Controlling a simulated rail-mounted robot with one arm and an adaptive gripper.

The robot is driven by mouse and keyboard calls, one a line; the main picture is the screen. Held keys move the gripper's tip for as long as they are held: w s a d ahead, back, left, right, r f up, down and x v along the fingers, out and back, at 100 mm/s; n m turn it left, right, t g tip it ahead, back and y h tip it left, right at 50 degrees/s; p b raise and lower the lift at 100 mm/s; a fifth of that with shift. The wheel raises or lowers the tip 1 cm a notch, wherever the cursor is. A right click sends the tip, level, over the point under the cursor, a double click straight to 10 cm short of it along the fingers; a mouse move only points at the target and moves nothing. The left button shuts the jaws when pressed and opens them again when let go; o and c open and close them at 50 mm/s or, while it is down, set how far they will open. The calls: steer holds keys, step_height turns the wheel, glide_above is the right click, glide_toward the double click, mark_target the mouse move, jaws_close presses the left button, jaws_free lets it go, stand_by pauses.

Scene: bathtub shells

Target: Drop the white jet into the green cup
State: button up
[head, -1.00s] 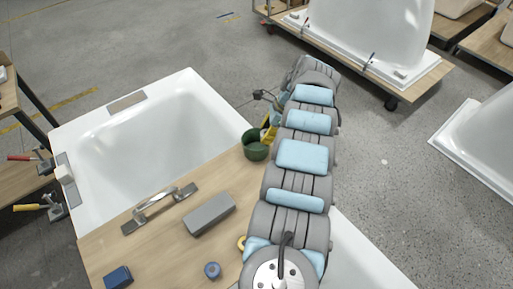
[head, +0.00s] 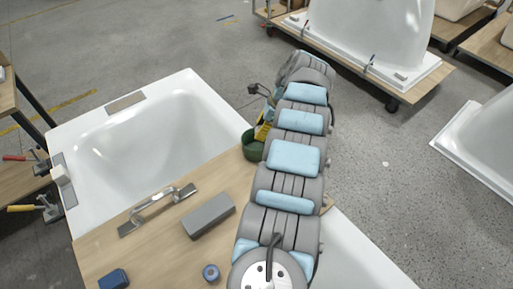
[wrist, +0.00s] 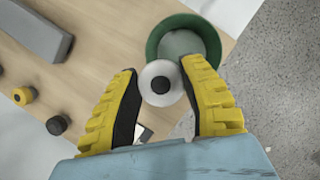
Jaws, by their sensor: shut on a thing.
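The green cup (head: 251,147) stands on the wooden board near its far right edge. It also shows in the wrist view (wrist: 212,38), at the top, with its mouth open towards me. The white jet (wrist: 149,74) is a round white piece with a dark centre. My gripper (wrist: 161,70) is shut on the jet, one yellow finger on each side. In the wrist view the jet overlaps the cup's lower left rim. In the head view my gripper's yellow fingers (head: 263,127) are at the cup's upper right, and the jet is hidden.
A grey block (head: 208,216), a metal-handled tool (head: 157,206), a blue block (head: 114,279) and a blue ring (head: 211,272) lie on the board. A yellow ring (wrist: 22,96) and a dark ring (wrist: 57,125) are nearby. A white bathtub (head: 70,133) lies left of the cup.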

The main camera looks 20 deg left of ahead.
steer(key=shift+w+a, duration=0.15)
steer(key=shift+w+a+r+m+b, duration=0.1)
steer(key=shift+a+m+b, duration=0.4)
steer(key=shift+a+b, duration=0.7)
steer(key=shift+d, duration=0.2)
steer(key=shift+f+b, duration=2)
steer(key=shift+f, duration=1)
steer(key=o, duration=1.1)
steer(key=shift+o, duration=0.2)
steer(key=shift+r, duration=0.1)
